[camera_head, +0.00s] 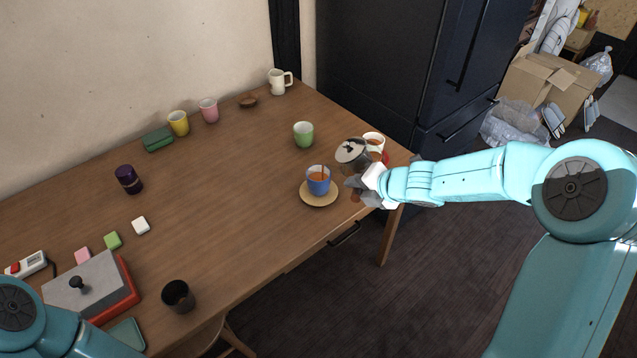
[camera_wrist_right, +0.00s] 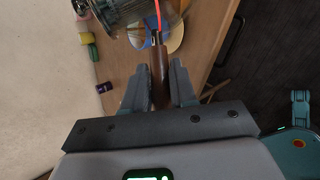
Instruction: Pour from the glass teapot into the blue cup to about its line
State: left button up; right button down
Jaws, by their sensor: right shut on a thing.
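The blue cup (camera_head: 318,187) stands upright on a round wooden saucer (camera_head: 318,200), with orange-brown liquid visible inside. Its line cannot be made out. The glass teapot (camera_head: 352,152), with its metallic lid, is tilted just above and right of the cup. A thin orange stream (camera_head: 323,171) falls into the cup; the stream also shows red-orange in the wrist view (camera_wrist_right: 158,14). My right gripper (camera_head: 361,184) is shut on the teapot's brown handle (camera_wrist_right: 159,75), between both fingers in the wrist view. My left arm shows at the lower left, its gripper out of view.
A white cup (camera_head: 374,137) stands close behind the teapot, near the table's right edge. A green cup (camera_head: 303,134) stands behind the blue cup. A dark cup (camera_head: 178,296) stands at the front left. The middle of the table (camera_head: 230,210) is clear.

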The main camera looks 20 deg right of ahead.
jog(key=shift+r, duration=0.1)
dwell(0.3)
jog(key=shift+r+p, duration=0.2)
jog(key=shift+p, duration=0.15)
jog(key=shift+f, duration=0.15)
